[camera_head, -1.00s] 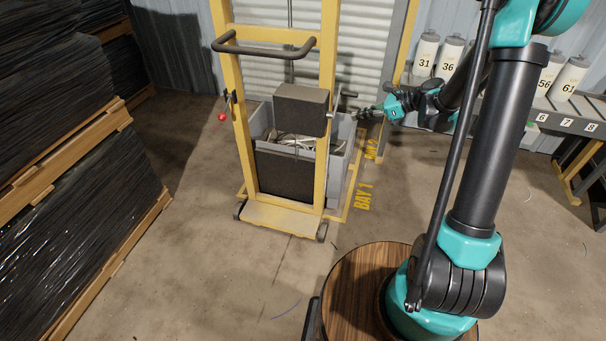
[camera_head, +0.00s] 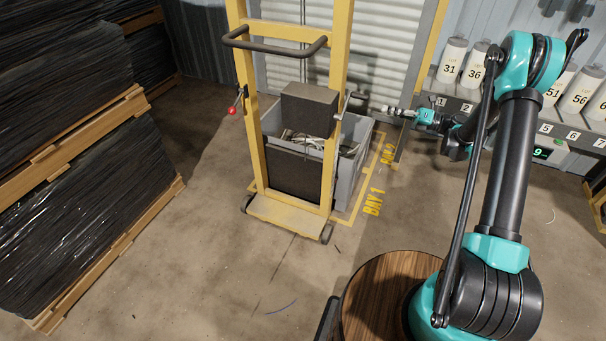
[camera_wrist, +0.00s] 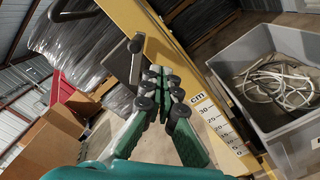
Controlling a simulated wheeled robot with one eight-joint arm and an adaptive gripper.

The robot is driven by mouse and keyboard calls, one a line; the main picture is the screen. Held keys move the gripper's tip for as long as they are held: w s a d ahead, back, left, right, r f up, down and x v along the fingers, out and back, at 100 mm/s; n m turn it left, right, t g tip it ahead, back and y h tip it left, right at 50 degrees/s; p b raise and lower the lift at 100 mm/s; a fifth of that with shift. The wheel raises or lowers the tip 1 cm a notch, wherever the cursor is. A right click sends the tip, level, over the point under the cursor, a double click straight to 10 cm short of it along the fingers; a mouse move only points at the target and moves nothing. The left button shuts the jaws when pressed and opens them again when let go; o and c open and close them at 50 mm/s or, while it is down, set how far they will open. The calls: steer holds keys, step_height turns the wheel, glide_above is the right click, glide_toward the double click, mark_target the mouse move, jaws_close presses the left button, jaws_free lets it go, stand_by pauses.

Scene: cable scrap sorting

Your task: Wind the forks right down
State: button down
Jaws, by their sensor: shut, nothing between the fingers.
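The yellow hand stacker (camera_head: 245,120) stands in the middle of the head view, with a push bar (camera_head: 275,45) across its mast. Its crank (camera_head: 345,104) is on the mast's right side; what appears to be its dark grip (camera_wrist: 136,44) shows in the wrist view. A centimetre scale (camera_wrist: 215,120) runs along the mast. The forks are hidden behind the dark front panel and crate. A grey crate (camera_head: 349,179) of cable scrap stands behind the mast. My gripper (camera_head: 388,110) is right of the crank, apart from it. In the wrist view its fingers (camera_wrist: 155,80) are together and empty.
A red-knobbed lever (camera_head: 233,108) is on the mast's left post. Black stacked sheets on pallets (camera_head: 80,180) fill the left. A shelf with numbered white canisters (camera_head: 453,60) and a green display (camera_head: 541,153) are at the right.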

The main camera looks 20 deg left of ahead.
steer(key=a, duration=0.7)
steer(key=shift+a, duration=0.3)
steer(key=shift+w, duration=0.1)
stand_by(0.6)
steer(key=shift+w+f, duration=0.1)
steer(key=shift+f, duration=0.05)
stand_by(0.6)
steer(key=d, duration=0.8)
steer(key=shift+w+f, duration=0.15)
steer(key=shift+f, duration=0.15)
stand_by(0.4)
